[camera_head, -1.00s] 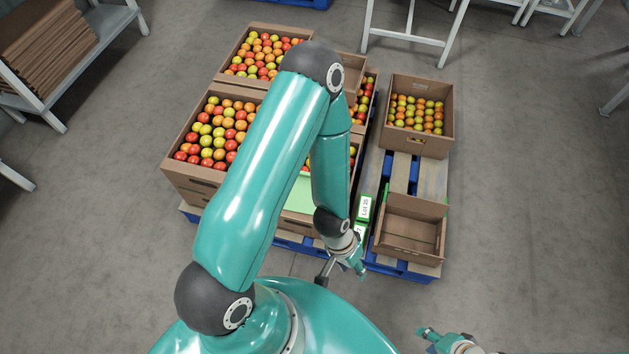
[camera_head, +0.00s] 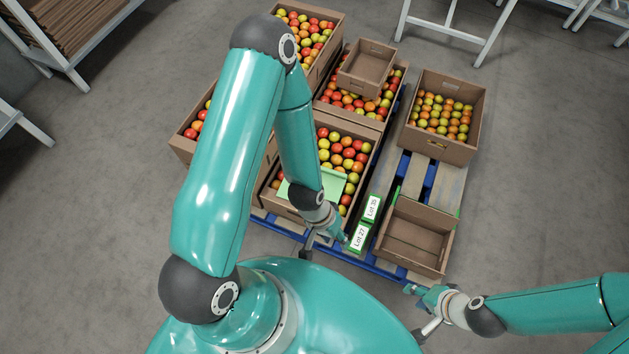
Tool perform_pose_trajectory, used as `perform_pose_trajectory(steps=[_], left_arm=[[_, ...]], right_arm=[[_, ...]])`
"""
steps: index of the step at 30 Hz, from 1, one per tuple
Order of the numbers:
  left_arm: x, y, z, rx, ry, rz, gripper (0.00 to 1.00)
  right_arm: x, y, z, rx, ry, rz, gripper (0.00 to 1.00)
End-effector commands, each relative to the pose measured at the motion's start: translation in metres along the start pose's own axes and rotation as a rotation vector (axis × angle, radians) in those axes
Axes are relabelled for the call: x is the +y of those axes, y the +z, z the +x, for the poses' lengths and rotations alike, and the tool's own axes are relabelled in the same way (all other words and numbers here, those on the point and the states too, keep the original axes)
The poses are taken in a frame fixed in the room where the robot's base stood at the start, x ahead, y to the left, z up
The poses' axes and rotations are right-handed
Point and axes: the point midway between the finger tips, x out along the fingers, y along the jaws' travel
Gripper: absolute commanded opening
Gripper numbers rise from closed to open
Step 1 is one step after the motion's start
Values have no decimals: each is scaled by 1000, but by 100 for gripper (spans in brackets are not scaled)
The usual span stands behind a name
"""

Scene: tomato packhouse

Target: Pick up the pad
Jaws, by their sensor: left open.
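A light green pad (camera_head: 333,186) lies on the tomatoes of the front open carton, partly hidden behind my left forearm. My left gripper (camera_head: 325,245) is open and empty, low in front of that carton and to the left of the lot cards. It is apart from the pad. My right gripper (camera_head: 416,314) looks open and empty, over the floor at the lower right, well away from the pad.
Cartons of tomatoes (camera_head: 455,150) stand on blue pallets. An empty carton (camera_head: 445,226) is at the front right, a small one (camera_head: 375,54) on tomatoes behind. Cards reading Lot 35 (camera_head: 372,208) and Lot 27 (camera_head: 359,237) are beside my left gripper.

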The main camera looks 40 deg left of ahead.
Motion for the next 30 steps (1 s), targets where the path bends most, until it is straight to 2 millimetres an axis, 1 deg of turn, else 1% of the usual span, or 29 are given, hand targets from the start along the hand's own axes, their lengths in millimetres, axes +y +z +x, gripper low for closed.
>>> perform_pose_trajectory(steps=[1, 3, 5, 7, 9, 11, 14, 15, 17, 18, 20, 21, 23, 24, 27, 30], left_arm=[[0, 0, 0, 0, 0, 0, 42], [0, 0, 1, 0, 0, -1, 48], [-1, -3, 4, 2, 1, -10, 48], [-4, -10, 12, 3, 2, -33, 48], [-18, -26, 23, 6, 5, -73, 48], [-26, -44, 39, 8, 6, -133, 48], [-41, -82, 70, 12, 4, -266, 48], [-49, -101, 82, 14, -1, -329, 48], [-62, -130, 99, 18, -9, -435, 48], [-72, -151, 108, 22, -18, -513, 48], [-89, -181, 118, 32, -40, -637, 48], [-101, -200, 122, 42, -57, -719, 48], [-120, -227, 126, 62, -85, -847, 48], [-134, -244, 126, 79, -106, -932, 48], [-166, -279, 119, 130, -155, -1144, 48], [-194, -302, 106, 188, -197, -1336, 48]], right_arm=[[0, 0, 0, 0, 0, 0, 40], [0, 0, 1, 0, 0, 0, 40], [1, 0, 4, 0, 0, 0, 40], [4, 0, 11, 0, 0, 0, 40], [8, 0, 24, 1, 0, -1, 40], [14, 0, 39, 1, 0, 0, 40], [26, -1, 72, 0, 0, -1, 40], [31, -1, 87, 0, 0, -1, 40], [40, -1, 110, 0, 0, 0, 40], [46, -1, 126, 0, 0, 0, 40], [54, -1, 150, 0, 0, 0, 40], [60, -1, 165, 0, 0, 0, 40], [68, -1, 188, 0, 0, 0, 40], [73, -2, 203, 0, 0, 0, 40], [85, -2, 236, 0, 0, 0, 40], [94, -2, 262, 0, 0, 0, 40]])
